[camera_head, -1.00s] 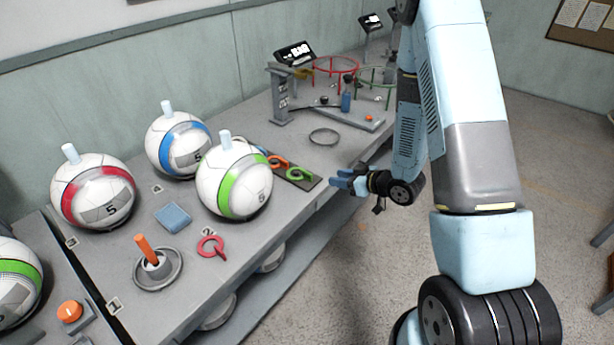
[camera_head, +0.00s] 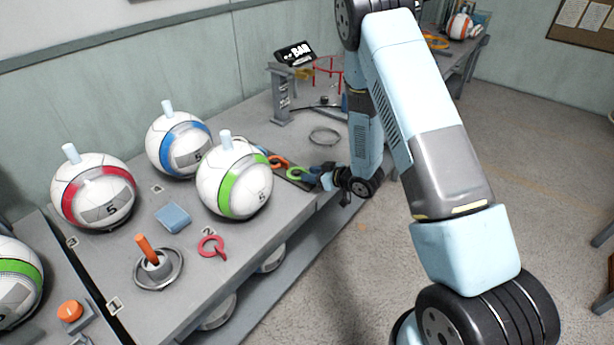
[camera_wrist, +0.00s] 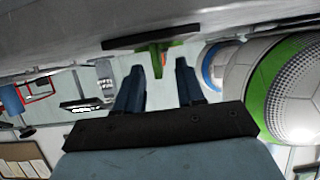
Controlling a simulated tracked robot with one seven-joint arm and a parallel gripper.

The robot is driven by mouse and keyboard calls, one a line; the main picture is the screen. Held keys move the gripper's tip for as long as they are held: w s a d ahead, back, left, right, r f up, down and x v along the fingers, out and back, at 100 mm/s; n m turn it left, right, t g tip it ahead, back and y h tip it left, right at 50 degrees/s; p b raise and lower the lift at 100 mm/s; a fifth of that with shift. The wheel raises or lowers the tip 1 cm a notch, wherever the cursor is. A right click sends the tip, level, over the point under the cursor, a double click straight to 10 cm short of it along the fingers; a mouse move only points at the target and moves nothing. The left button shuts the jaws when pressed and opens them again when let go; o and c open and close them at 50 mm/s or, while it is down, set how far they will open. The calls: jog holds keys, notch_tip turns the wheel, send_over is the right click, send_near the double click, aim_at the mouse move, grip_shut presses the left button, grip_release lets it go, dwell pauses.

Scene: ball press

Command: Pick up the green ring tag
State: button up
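The green ring tag (camera_head: 294,173) lies on a dark strip at the table's right edge in the head view, beside an orange ring tag. My gripper (camera_head: 321,175) is just right of it, low by the table edge. In the wrist view, where the table appears at the top, the green ring tag (camera_wrist: 157,49) shows edge-on beyond my gripper (camera_wrist: 159,66). It lines up with the gap between the two blue fingers. The fingers are apart and nothing is held. Whether they touch the tag cannot be told.
The orange ring tag (camera_head: 278,162) lies close behind the green one. The green-banded ball (camera_head: 238,182) stands close to the left. A red ring tag (camera_head: 212,246) lies nearer on the table. A grey metal ring (camera_head: 325,136) lies behind. Open floor (camera_head: 390,270) is to the right.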

jog(key=shift+x, duration=0.9)
grip_shut()
